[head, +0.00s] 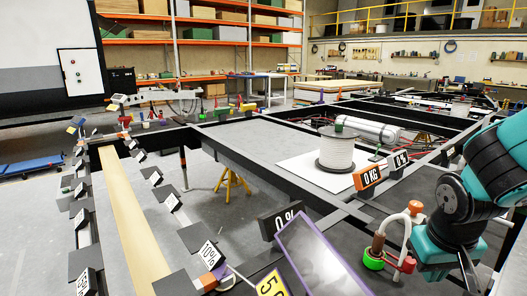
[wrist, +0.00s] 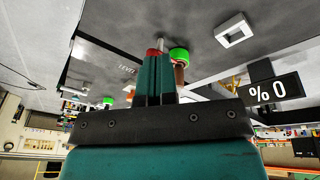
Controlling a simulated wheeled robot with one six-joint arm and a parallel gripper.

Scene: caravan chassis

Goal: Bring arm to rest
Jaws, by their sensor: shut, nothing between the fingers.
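My gripper (wrist: 156,65) shows in the wrist view, its two teal fingers together with nothing between them. Beyond the fingertips are a red part (wrist: 153,52) and a green-capped fitting (wrist: 179,55); I cannot tell whether the tips touch them. In the head view my teal and black arm (head: 462,205) is bent at the right edge, low over the chassis. A fitting with a green cap (head: 374,258), a pale hose and a red part (head: 405,264) stands just left of it. I cannot clearly make out the fingers in the head view.
A white cable spool (head: 337,150) stands on a white sheet on the chassis. Black signs reading 0 KG (head: 370,178) and 0% (head: 283,221) stand near the arm. A purple-edged panel (head: 318,258) lies in front. A silver cylinder (head: 362,128) lies farther back.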

